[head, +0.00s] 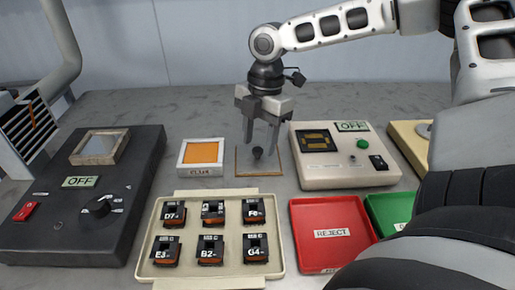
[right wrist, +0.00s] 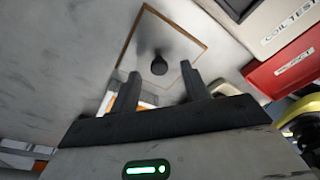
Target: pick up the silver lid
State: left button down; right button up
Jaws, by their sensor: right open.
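The silver lid (head: 244,166) is a flat square plate with a thin brown edge and a dark round knob (head: 258,153) at its middle. It lies on the grey table, behind the coil tray. My right gripper (head: 260,147) is above the lid, pointing down, with its two fingers apart on either side of the knob. In the right wrist view the lid (right wrist: 148,28) and its knob (right wrist: 159,66) show beyond the open fingertips (right wrist: 160,71). I cannot tell whether a finger touches the knob. My left gripper is not in view.
An orange-topped box (head: 202,152) stands close left of the lid, and a white tester (head: 325,181) close right. In front are a cream tray (head: 224,190) with several coils, a red reject tray (head: 318,255) and a green tray (head: 388,210). A dark machine (head: 70,222) stands left.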

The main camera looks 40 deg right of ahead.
jog(key=shift+a+f, duration=0.15)
jog(key=shift+f, duration=0.8)
grip_shut()
jog(key=shift+r, duration=0.1)
